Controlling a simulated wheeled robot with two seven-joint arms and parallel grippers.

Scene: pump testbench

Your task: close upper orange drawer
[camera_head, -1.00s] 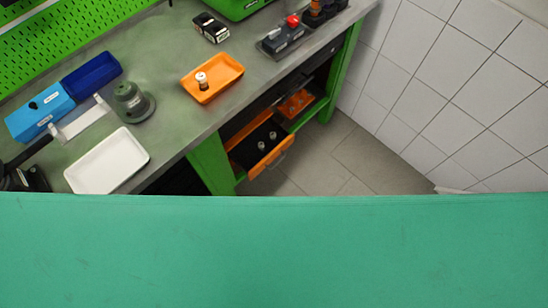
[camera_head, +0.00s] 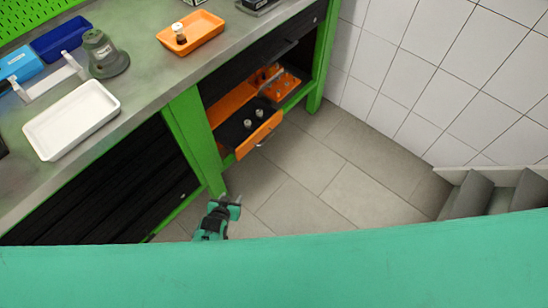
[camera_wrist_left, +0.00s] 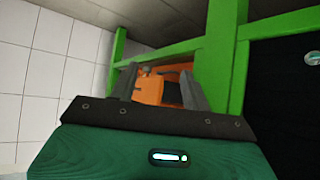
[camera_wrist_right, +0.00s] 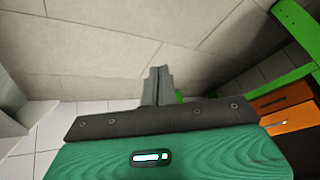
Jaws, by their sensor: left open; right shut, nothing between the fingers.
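An orange drawer (camera_head: 259,135) stands pulled out under the workbench in the head view. Its dark inside holds small metal parts. My left gripper (camera_head: 228,199) is low in front of the bench, left of and apart from the drawer, near a green leg. In the left wrist view its fingers (camera_wrist_left: 160,85) are open and empty, with orange drawer surfaces (camera_wrist_left: 150,88) seen between and beyond them. My right gripper is outside the head view. In the right wrist view its fingers (camera_wrist_right: 157,86) are shut and empty, with orange drawer fronts (camera_wrist_right: 285,120) at the right edge.
The green bench leg (camera_head: 194,140) stands left of the drawer. An orange tray (camera_head: 191,33) and a white tray (camera_head: 72,125) sit on the bench. Grey steps (camera_head: 490,195) are at the right. The tiled floor (camera_head: 330,160) before the drawer is clear.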

